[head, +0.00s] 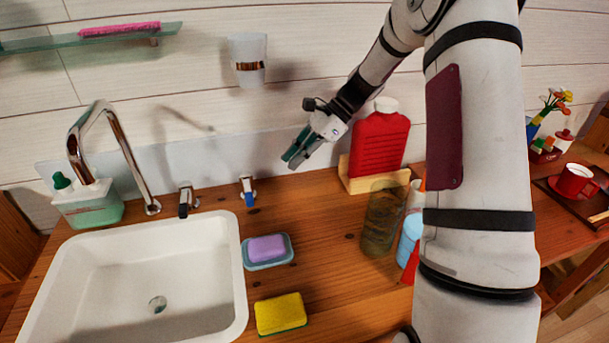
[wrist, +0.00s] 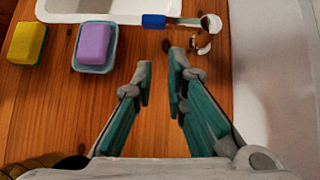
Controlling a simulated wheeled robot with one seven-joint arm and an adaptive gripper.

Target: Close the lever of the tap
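The tap has a tall chrome spout (head: 112,150) behind the white sink. A blue-tipped lever (head: 248,192) stands on the counter right of the spout, and a second lever (head: 185,201) with a dark front stands between them. In the wrist view the blue-tipped lever (wrist: 154,21) lies at the top, its blue end pointing left towards the sink side. My gripper (head: 291,160) is above the counter, right of the blue-tipped lever and apart from it. In the wrist view its teal fingers (wrist: 161,66) are parted with nothing between them, pointing towards the lever.
A purple soap in a blue dish (head: 270,264) and a yellow sponge (head: 281,313) lie right of the sink (head: 238,285). A red bottle (head: 380,140) and a brown glass jar (head: 383,220) stand right of my gripper. Counter between gripper and lever is clear.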

